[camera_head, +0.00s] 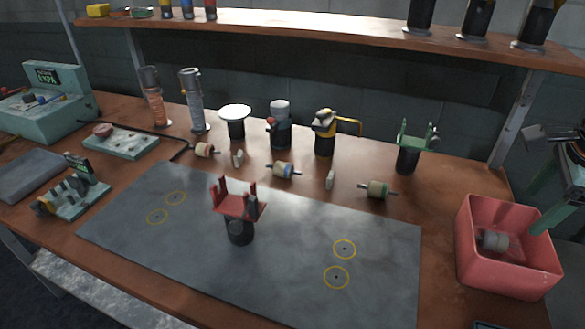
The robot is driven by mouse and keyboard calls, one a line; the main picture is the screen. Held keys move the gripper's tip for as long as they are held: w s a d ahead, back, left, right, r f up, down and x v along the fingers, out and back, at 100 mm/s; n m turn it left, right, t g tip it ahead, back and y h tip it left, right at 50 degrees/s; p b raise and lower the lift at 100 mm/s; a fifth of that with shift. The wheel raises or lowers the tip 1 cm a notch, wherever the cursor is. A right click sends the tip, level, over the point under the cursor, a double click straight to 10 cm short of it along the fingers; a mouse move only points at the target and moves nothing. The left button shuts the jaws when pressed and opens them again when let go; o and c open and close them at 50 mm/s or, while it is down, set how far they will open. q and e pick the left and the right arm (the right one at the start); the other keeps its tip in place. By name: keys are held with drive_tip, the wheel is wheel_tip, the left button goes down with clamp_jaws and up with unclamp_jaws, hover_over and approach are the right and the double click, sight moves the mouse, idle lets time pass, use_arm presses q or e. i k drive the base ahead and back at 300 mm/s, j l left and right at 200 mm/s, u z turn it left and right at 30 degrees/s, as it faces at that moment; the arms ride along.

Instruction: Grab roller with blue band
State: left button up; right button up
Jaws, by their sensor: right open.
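The roller with the blue band (284,170) lies on its side on the wooden bench, behind the grey mat, with its axle ends sticking out. A roller with a red band (205,150) lies to its left. A roller with a green band (378,189) lies to its right. My right gripper (550,135) is at the right edge, open, above and behind the red bin and well apart from the blue-banded roller. Part of it is cut off by the frame. My left gripper is not in view.
A red stand (238,208) stands on the grey mat (300,265). A green stand (408,143), a yellow-topped stand (325,135) and others stand behind the rollers. Small pale blocks (330,180) flank the blue-banded roller. The red bin (500,274) holds a pale cylinder. A shelf (320,33) hangs over the back.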

sight(286, 170)
drive_tip(key=i+j+u, duration=0.1)
drive_tip(key=j+u, duration=0.15)
drive_tip(key=j, duration=0.15)
drive_tip(key=i+j+u, duration=0.25)
drive_tip(key=j, duration=0.15)
drive_tip(key=i+j+u, duration=0.25)
drive_tip(key=j, duration=0.15)
drive_tip(key=k, duration=0.1)
